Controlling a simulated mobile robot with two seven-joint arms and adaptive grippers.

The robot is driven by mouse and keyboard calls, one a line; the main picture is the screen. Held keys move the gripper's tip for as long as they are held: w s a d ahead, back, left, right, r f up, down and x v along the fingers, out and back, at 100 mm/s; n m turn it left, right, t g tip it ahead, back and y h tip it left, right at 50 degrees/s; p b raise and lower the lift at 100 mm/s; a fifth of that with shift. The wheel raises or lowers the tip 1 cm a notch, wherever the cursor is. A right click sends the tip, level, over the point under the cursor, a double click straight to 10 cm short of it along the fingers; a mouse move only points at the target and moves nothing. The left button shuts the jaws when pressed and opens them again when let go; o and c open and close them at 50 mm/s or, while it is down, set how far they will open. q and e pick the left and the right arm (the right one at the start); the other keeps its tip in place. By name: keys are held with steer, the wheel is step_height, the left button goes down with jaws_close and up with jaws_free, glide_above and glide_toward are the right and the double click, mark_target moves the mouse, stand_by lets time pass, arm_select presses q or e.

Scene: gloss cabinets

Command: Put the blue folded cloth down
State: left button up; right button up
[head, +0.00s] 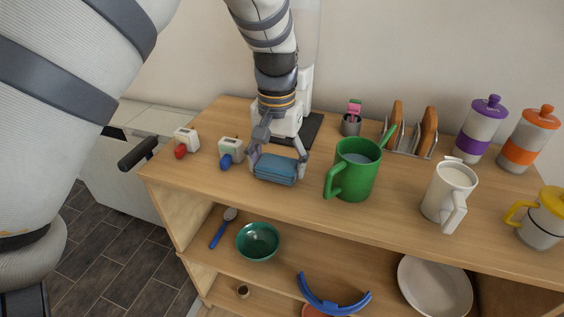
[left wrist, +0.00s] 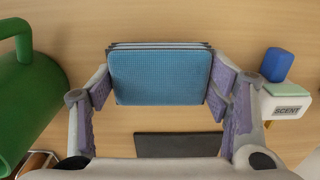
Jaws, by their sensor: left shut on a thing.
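The blue folded cloth (head: 276,169) is between the fingers of my left gripper (head: 277,163), above or at the wooden top of the shelf unit. In the left wrist view the cloth (left wrist: 160,77) appears as a blue textured block with dark layered edges. The purple-lined fingers of my left gripper (left wrist: 161,90) are shut on its two sides. I cannot tell whether the cloth touches the wood below. My right gripper does not show.
A green mug (head: 355,170) stands right of the cloth; a scent dispenser with a blue knob (head: 230,153) stands left. A white pitcher (head: 449,192) is farther right. A dark mat (head: 309,131) lies behind. The shelf's front edge is close.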

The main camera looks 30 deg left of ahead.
mark_target(278, 163)
arm_select(q)
steer(key=shift+f, duration=0.3)
steer(key=shift+f, duration=0.1)
steer(key=o, duration=1)
steer(key=shift+o, duration=0.2)
step_height(278, 163, up, 12)
steer(key=shift+p, duration=0.4)
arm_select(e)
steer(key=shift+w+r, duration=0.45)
